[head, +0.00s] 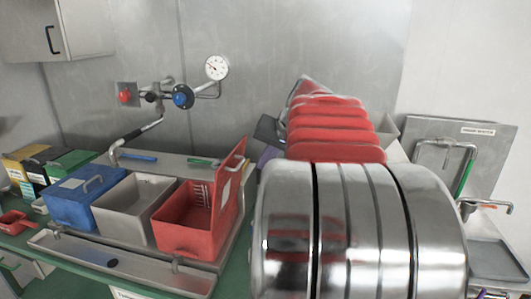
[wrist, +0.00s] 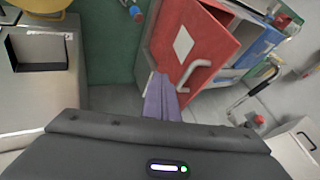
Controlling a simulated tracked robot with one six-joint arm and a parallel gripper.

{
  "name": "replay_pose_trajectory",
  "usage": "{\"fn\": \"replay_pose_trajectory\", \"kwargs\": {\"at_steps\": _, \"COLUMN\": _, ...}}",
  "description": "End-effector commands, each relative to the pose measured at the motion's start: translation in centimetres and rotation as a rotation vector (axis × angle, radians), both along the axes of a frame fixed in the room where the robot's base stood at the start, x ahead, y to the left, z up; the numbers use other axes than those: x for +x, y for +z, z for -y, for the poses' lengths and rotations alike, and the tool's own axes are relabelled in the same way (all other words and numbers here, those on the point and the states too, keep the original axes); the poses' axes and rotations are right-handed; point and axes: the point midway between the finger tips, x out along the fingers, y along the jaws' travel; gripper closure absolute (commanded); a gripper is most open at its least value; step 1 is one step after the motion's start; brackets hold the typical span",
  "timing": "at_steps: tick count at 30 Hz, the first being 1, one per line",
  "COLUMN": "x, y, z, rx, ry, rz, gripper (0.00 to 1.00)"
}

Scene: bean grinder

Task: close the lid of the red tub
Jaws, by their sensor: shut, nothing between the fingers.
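The red tub (head: 185,237) stands at the right end of a row of tubs in the head view, with its inside showing. Its red lid (head: 231,172) stands raised, nearly upright, along the tub's right side. The wrist view shows the lid (wrist: 212,38) close up, with a white label and a pale handle. My gripper (wrist: 162,90) has purple fingers, shut and empty, close to the lid's lower left edge in that view; I cannot tell whether they touch it. In the head view only a bit of my gripper (head: 267,156) shows, right of the lid.
A grey open tub (head: 120,228) and a blue lidded tub (head: 73,207) stand left of the red one. A metal tray (head: 125,262) runs in front. Pipes with a gauge (head: 216,67) are on the wall behind. My arm hides much of the right side.

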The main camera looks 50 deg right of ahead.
Motion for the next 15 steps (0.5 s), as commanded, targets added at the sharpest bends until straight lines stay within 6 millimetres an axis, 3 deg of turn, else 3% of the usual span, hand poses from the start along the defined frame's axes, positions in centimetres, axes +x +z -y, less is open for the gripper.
{"fn": "replay_pose_trajectory", "kwargs": {"at_steps": 2, "x": 0.8, "y": -1.1, "z": 0.1, "rx": 0.002, "ry": 0.001, "rz": -0.002, "gripper": 1.00}}
{"fn": "replay_pose_trajectory", "kwargs": {"at_steps": 9, "x": 3.4, "y": -1.0, "z": -1.3, "rx": 0.000, "ry": 0.002, "rz": 0.000, "gripper": 1.00}}
{"fn": "replay_pose_trajectory", "kwargs": {"at_steps": 15, "x": 4.2, "y": -1.0, "z": -1.7, "rx": 0.001, "ry": 0.000, "rz": -0.001, "gripper": 1.00}}
